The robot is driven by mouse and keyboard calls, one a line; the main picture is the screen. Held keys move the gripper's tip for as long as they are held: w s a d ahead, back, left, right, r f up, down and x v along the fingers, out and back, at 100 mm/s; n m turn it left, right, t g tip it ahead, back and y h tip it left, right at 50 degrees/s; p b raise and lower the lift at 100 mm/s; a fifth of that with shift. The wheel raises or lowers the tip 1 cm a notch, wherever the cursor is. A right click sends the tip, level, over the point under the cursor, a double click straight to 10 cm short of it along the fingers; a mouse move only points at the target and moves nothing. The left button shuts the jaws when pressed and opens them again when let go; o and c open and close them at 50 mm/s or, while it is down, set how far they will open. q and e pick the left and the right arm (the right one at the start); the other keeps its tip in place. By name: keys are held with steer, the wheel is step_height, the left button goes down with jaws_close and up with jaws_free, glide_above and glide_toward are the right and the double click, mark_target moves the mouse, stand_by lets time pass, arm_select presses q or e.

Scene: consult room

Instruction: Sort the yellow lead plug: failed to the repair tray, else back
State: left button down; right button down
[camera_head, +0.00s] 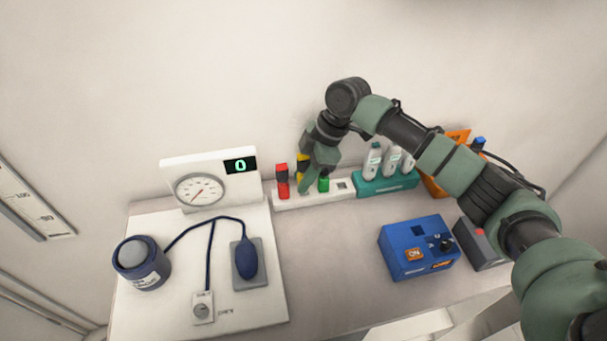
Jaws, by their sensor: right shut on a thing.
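The yellow lead plug (302,160) shows partly behind my right gripper (306,187), at the white holder strip (313,199) along the back of the counter. The right gripper points down there and is shut on the yellow plug; its fingers and wrist hide most of it. I cannot tell whether the plug is seated or lifted. A red plug (282,182) stands left of it and a green plug (324,184) right of it. An orange container (433,186), partly hidden by my right arm, is at the back right; I cannot tell if it is the repair tray. My left gripper is out of view.
A blue box (418,248) with an ON switch and knob stands front right, beside a grey box with a red button (480,244). A teal rack (388,184) holds white bottles. A gauge panel (211,180) and pressure cuff set (142,264) are left. Mid-counter is clear.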

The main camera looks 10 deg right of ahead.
steer(key=shift+f, duration=0.7)
steer(key=c, duration=1.1)
jaws_free()
steer(key=shift+o, duration=0.2)
steer(key=b+v, duration=0.2)
steer(key=v, duration=0.6)
